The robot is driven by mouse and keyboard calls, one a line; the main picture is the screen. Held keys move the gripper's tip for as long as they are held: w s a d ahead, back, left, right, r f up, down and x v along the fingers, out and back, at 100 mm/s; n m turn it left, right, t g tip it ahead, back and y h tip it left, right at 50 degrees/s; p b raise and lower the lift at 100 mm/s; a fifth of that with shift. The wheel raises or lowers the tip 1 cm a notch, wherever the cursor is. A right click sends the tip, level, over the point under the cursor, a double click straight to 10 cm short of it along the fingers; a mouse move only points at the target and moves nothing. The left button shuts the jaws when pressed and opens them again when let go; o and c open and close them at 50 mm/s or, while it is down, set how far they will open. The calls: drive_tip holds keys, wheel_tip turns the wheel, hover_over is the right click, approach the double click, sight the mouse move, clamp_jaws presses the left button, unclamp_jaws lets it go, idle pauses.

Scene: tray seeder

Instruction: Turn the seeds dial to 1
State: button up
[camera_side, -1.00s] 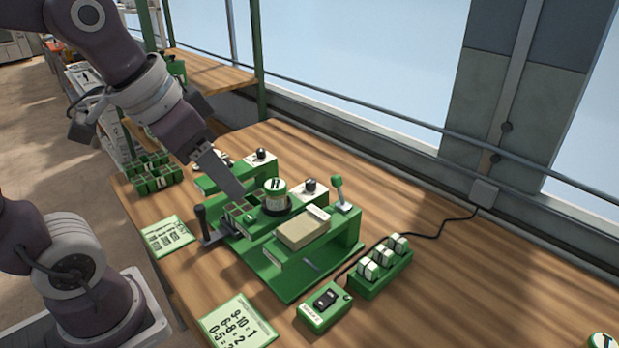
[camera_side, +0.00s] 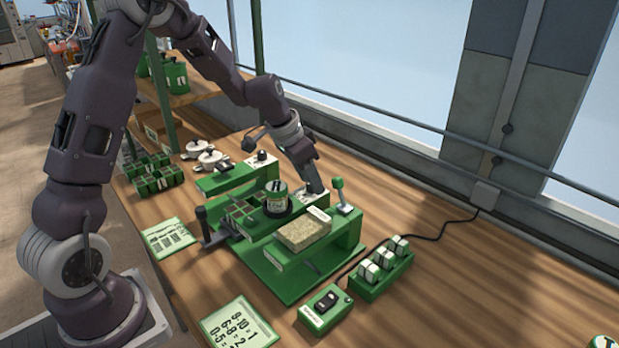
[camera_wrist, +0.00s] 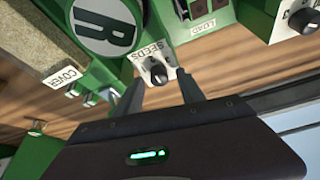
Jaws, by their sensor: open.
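The seeds dial (camera_wrist: 157,72) is a dark knob on a white plate marked SEEDS in the wrist view. Its pointer setting is too small to read surely. In the side view its white plate (camera_side: 309,198) shows partly and the knob is hidden behind my gripper. My gripper (camera_wrist: 159,90) is open, with one finger on each side of the dial and nothing between them but the knob area. Whether the fingers touch the knob I cannot tell. In the side view my gripper (camera_side: 318,189) points down at the seeder's back edge.
A speckled block (camera_side: 303,233) is in front.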

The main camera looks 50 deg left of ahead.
clamp_jaws()
drive_tip(key=shift+n, duration=0.3)
drive_tip(key=n+y, duration=0.1)
drive_tip(key=n, duration=0.1)
drive_tip(key=n+y, duration=0.1)
drive_tip(key=n, duration=0.2)
drive_tip(key=shift+d+n, duration=0.2)
drive_tip(key=shift+n, duration=0.1)
drive_tip(key=n+y, duration=0.1)
drive_tip(key=n, duration=0.1)
drive_tip(key=n+g+y, duration=0.1)
drive_tip(key=n, duration=0.2)
drive_tip(key=shift+n+g, duration=0.3)
drive_tip(key=shift+d, duration=0.1)
idle(0.3)
unclamp_jaws()
